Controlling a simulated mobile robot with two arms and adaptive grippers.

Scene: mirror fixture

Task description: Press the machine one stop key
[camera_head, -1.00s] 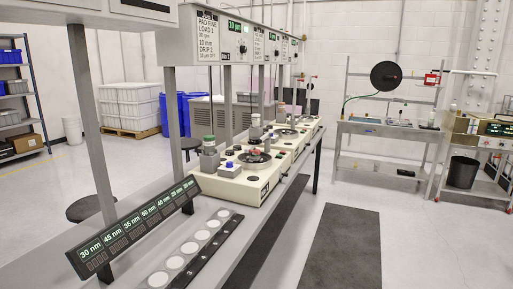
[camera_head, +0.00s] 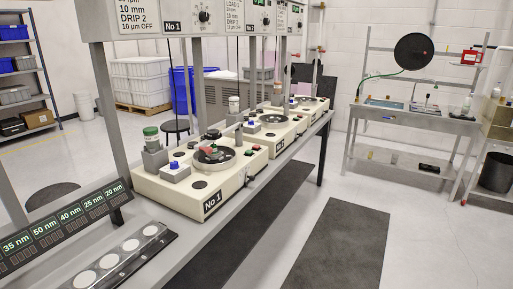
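Machine one is the nearest cream polishing unit (camera_head: 228,187), marked "No 1" on its front, left of centre on the long bench. I cannot make out which part is the stop key. Neither of my grippers is in view.
Two similar machines (camera_head: 272,137) stand farther along the bench. A tilted size display (camera_head: 62,225) and a strip of white discs (camera_head: 108,261) lie in front at left. Grey posts rise from the bench. Dark mats (camera_head: 335,245) cover open floor at right. A steel table (camera_head: 410,120) stands behind.

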